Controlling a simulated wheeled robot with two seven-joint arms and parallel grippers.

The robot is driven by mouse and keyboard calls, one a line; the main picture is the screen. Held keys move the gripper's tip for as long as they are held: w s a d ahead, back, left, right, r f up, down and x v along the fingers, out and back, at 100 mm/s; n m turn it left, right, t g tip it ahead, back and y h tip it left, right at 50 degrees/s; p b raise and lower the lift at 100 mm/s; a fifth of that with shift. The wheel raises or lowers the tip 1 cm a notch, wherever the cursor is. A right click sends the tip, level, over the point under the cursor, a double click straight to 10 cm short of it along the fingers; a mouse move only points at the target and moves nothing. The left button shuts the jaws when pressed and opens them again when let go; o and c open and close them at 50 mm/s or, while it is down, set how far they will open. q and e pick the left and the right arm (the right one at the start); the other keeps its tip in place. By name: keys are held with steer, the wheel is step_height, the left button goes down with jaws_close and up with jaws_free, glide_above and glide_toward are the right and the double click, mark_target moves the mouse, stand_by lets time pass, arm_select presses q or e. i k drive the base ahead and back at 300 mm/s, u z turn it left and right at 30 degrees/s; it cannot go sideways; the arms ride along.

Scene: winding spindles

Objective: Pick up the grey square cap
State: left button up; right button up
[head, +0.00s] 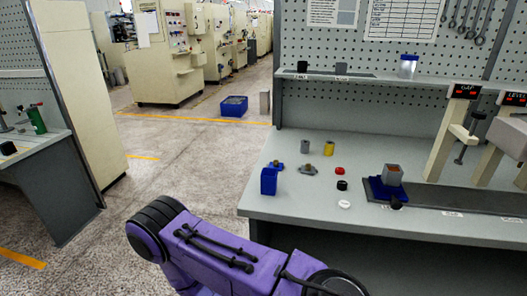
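A small grey block (341,68) sits on the shelf of the pegboard bench; it looks like the grey square cap, but it is too small to be sure. A grey square-topped block (393,173) stands in a blue holder (378,190) on the bench top. No gripper shows in the head view. A purple arm link of mine fills the lower middle, in front of the bench's left end, and its gripper is out of sight.
The bench top (310,205) carries a blue bin (269,181), a yellow cylinder (329,148), a grey cylinder (305,146), and red (339,170), black (342,185) and white (345,205) round parts. A dark block (302,66) and blue-white jar (407,66) share the shelf. Cream press frames (449,140) stand right.

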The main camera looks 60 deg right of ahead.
mark_target(307, 169)
steer(key=i, duration=2.2)
steer(key=z, duration=3.95)
